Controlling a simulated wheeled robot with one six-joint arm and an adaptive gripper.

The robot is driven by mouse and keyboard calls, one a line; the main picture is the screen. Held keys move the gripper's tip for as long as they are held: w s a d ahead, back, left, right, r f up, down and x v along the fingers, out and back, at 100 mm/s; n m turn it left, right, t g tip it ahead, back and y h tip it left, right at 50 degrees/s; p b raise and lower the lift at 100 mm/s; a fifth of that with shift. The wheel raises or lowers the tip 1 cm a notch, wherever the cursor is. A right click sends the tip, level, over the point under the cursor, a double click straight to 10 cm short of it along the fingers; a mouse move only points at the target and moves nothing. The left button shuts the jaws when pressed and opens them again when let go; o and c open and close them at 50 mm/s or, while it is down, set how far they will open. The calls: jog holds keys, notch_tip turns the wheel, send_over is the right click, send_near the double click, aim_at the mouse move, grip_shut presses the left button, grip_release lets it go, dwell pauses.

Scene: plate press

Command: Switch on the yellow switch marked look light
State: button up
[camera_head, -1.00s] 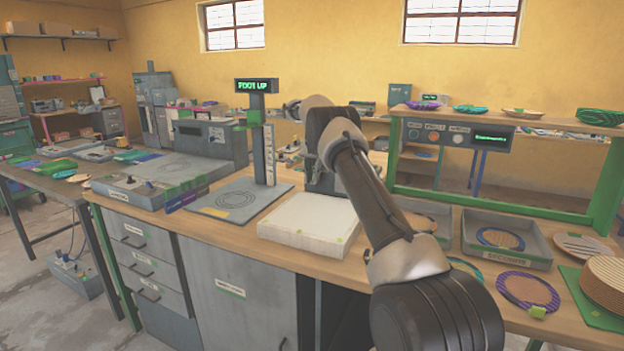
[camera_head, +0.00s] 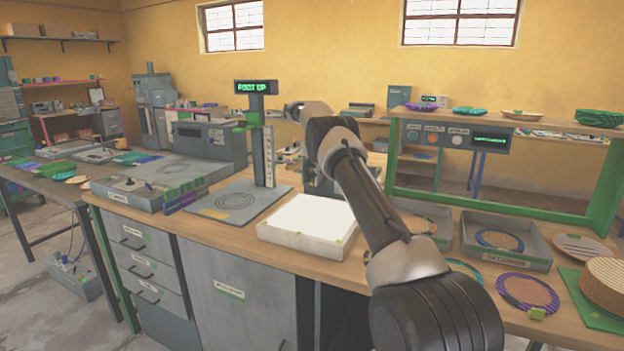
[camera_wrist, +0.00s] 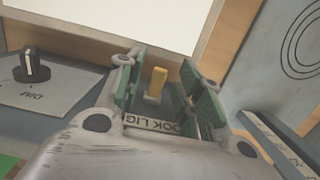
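The yellow switch (camera_wrist: 155,84) stands between the two green fingers of my gripper (camera_wrist: 160,68) in the wrist view. Below it is a white label (camera_wrist: 160,126) reading upside down "LOOK LIG…", partly covered by my gripper. The fingers are apart, with a gap on each side of the switch; whether either touches it I cannot tell. The light box (camera_head: 290,237) has a bright, evenly white top in the head view; its edge also shows in the wrist view (camera_wrist: 190,60).
A black knob (camera_wrist: 32,66) marked DIM sits left of the switch. A grey plate (camera_head: 215,211) with a ring pattern lies left of the light box. A grey SECONDS tray (camera_head: 505,262) and a green-framed shelf (camera_head: 485,203) are on the bench to the right.

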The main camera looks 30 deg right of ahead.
jog(key=shift+s+a+h, duration=0.1)
jog(key=shift+h, duration=0.2)
